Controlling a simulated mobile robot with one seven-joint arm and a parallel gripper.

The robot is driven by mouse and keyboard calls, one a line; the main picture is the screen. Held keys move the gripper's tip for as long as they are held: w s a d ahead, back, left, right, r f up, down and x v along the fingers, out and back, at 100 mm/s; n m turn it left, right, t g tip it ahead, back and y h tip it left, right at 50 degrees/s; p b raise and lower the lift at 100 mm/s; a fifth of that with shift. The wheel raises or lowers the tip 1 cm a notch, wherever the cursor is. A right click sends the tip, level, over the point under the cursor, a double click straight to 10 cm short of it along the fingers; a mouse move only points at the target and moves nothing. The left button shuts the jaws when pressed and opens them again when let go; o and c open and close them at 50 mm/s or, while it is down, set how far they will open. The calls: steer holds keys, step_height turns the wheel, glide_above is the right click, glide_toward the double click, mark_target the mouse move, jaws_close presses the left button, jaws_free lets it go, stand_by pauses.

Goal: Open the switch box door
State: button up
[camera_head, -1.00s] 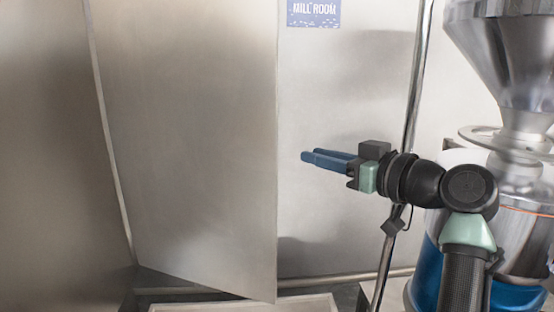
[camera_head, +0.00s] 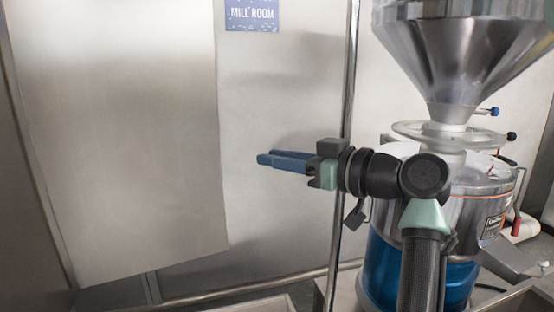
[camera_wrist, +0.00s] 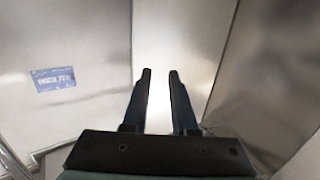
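My gripper (camera_head: 267,156) points left in the head view, in front of the steel wall. In the wrist view, its two dark fingers (camera_wrist: 160,73) stand apart with nothing between them. A tall plain steel panel (camera_head: 120,130) is at the left of the head view, apart from the fingertips. Its lower edge hangs clear above the floor. I cannot tell whether this panel is the switch box door. No handle or switches show. In the wrist view, a bright steel surface (camera_wrist: 185,40) lies beyond the fingers.
A grinder with a steel hopper (camera_head: 450,50) and blue lower body (camera_head: 378,268) stands at right, close behind my arm. A vertical pipe (camera_head: 349,85) runs behind my wrist. A blue "MILL ROOM" sign (camera_head: 251,14) is on the back wall. Open space lies left of the fingers.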

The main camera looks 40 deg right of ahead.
steer(key=shift+s, duration=0.1)
steer(key=s+d+b, duration=0.2)
steer(key=s+b, duration=0.1)
steer(key=s, duration=0.9)
steer(key=shift+s+d+r+b, duration=0.2)
steer(key=shift+s+r+b, duration=0.1)
steer(key=shift+r+b, duration=0.15)
